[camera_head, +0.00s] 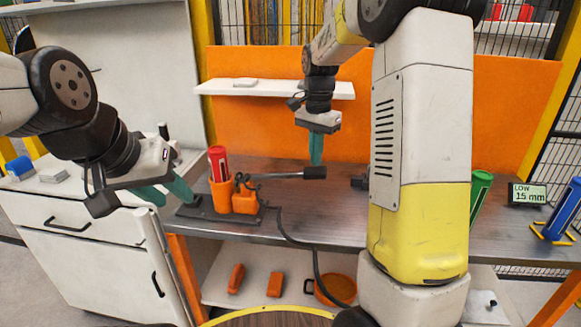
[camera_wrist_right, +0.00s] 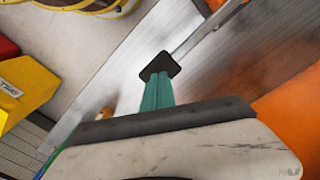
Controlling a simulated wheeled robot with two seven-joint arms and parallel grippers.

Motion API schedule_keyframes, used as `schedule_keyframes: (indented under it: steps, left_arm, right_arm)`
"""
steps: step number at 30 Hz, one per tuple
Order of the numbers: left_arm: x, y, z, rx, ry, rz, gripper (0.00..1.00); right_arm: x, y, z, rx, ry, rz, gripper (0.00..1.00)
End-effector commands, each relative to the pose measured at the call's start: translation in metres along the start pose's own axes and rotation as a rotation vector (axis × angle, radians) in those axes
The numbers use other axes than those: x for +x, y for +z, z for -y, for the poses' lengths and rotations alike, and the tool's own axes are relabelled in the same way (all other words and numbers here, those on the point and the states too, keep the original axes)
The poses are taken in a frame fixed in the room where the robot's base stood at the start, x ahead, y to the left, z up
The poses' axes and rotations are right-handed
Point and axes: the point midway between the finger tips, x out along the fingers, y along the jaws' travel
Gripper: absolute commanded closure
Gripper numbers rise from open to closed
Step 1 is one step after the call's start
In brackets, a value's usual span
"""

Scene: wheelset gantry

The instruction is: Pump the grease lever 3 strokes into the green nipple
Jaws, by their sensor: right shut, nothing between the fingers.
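The orange grease pump (camera_head: 245,200) stands on a dark base plate on the bench, with a red cartridge (camera_head: 218,164) upright in it. Its lever (camera_head: 282,176) is a thin metal rod lying nearly level to the right, ending in a black grip (camera_head: 315,172). My right gripper (camera_head: 316,163) is shut and empty, pointing down with its fingertips at or just above the grip. The wrist view shows the black grip (camera_wrist_right: 160,66) at the fingertips; contact is unclear. My left gripper (camera_head: 177,197) is open beside the pump's left. I cannot make out a green nipple.
A black hose (camera_head: 283,232) runs from the pump over the bench's front edge. A green cylinder (camera_head: 480,190), a display (camera_head: 528,194) reading "LOW 15 mm" and a blue cylinder (camera_head: 565,207) stand on the right. A white shelf (camera_head: 275,88) hangs behind my right gripper.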

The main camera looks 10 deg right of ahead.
Motion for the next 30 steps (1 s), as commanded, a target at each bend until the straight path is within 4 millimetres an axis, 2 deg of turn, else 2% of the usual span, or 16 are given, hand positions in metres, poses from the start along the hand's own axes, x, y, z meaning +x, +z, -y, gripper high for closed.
schedule_keyframes:
  steps: [13, 30]
  left_arm:
    - [0.0, 0.0, 0.0, 0.0, 0.0, 0.0, 0.64]
    - [0.0, 0.0, 0.0, 0.0, 0.0, 0.0, 0.64]
  right_arm:
    - [0.002, 0.0, 0.0, 0.0, 0.0, 0.0, 1.0]
    - [0.036, 0.0, 0.0, 0.0, 0.002, 0.002, 1.0]
